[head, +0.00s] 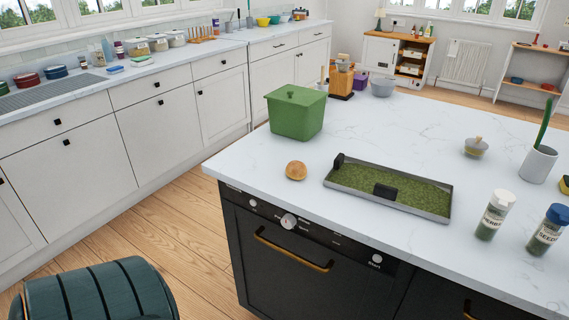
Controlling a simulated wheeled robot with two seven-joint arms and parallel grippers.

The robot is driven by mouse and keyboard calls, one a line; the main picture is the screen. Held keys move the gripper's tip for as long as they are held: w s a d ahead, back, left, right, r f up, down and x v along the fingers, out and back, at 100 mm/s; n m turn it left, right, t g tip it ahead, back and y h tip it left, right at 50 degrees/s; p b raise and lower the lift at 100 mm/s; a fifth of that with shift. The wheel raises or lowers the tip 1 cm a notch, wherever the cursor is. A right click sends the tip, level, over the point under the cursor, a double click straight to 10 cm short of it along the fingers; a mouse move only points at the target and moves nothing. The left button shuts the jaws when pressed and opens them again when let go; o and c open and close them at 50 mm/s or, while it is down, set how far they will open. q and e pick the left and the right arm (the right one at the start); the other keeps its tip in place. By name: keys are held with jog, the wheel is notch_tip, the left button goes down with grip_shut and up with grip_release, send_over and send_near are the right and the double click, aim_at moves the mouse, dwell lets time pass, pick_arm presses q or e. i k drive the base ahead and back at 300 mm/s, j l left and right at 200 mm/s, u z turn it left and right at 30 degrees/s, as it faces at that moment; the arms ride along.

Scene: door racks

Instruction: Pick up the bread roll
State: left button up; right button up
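The bread roll (296,170) is small, round and golden brown. It lies on the white marble-look island counter (262,167), near the front left edge. It stands apart from the green lidded box behind it and the grey tray to its right. Nothing covers it. Neither of my grippers shows in the head view.
The green box (296,115), a grey tray (411,208) with a green bed and black handles, and two seed jars (494,215) stand on the island. An oven (310,250) is below. A dark green rounded seat (97,295) stands at the lower left.

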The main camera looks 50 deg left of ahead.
aim_at(296, 170)
jog(key=u, duration=1.4)
jog(key=i+l+z, duration=0.25)
